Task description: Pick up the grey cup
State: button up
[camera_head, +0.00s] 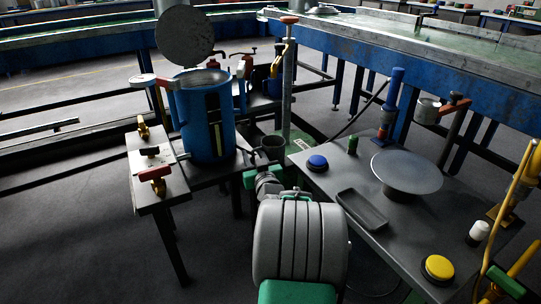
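My gripper (260,157) is small and dark here, close against the near side of this cup. My own arm hides part of it, and I cannot tell whether its fingers are open, shut or touching the cup. A second, lighter grey cup-like vessel (427,111) is at the right, beside a red-handled post.
A blue canister (204,120) with a raised round lid stands left of my gripper, beside red-handled valves (154,174). A dark table (424,219) at the right bears a grey dish (407,170), a shallow tray (362,209) and blue and yellow buttons. A thin post (287,95) rises behind the cup.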

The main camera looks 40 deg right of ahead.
grip_shut()
jog(key=shift+r, duration=0.1)
dwell(1.2)
